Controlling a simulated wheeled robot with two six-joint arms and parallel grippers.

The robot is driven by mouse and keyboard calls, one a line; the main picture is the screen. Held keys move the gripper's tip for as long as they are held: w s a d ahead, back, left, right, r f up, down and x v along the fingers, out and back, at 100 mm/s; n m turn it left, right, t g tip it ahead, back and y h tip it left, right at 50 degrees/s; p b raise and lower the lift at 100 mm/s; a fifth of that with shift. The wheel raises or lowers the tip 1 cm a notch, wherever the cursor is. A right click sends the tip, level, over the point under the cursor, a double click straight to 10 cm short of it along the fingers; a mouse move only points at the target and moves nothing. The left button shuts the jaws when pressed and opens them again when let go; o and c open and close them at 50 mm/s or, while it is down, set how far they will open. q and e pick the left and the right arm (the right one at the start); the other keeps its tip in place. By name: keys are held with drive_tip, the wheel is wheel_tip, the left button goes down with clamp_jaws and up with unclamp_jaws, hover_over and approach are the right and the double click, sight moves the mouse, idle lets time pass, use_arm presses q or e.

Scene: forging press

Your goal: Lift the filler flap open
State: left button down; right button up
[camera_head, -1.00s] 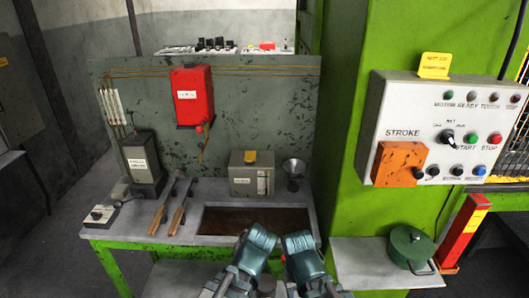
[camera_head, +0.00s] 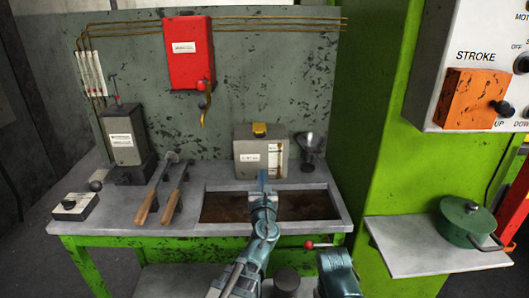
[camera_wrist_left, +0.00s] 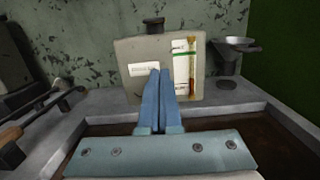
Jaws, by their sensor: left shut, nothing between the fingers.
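The filler box (camera_head: 248,163) is a beige-grey block at the back of the bench, with a white label and a sight gauge on its front. A small yellow flap (camera_head: 260,129) sits on its top and looks closed. In the left wrist view the box (camera_wrist_left: 130,85) stands ahead, with a dark piece (camera_wrist_left: 153,25) on its top edge. My left gripper (camera_head: 262,174) is shut and empty, its blue fingers pointing at the box front, below the flap. The fingers (camera_wrist_left: 160,74) cover part of the front; contact is unclear. Part of my right arm shows at the bottom; its gripper does not.
A metal funnel (camera_head: 311,143) stands right of the box. A recessed brown tray (camera_head: 225,207) lies in front. Wooden-handled tools (camera_head: 150,205) and a grey lever unit (camera_head: 125,140) are at left. A red tank (camera_head: 187,55) hangs above. A red-knobbed lever (camera_head: 310,244) is at the bench front.

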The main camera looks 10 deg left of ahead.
sight(259, 129)
use_arm(q)
drive_tip(key=p+x, duration=0.1)
drive_tip(key=x, duration=0.8)
drive_tip(key=shift+w+r, duration=0.15)
drive_tip(key=shift+w, duration=0.15)
drive_tip(key=r+p, duration=0.3)
drive_tip(key=shift+w+a+r, duration=0.15)
drive_tip(key=shift+w+a, duration=0.1)
drive_tip(key=shift+w, duration=0.05)
drive_tip(key=shift+w+r+p, duration=0.1)
drive_tip(key=shift+r+p, duration=0.25)
drive_tip(key=shift+p, duration=0.25)
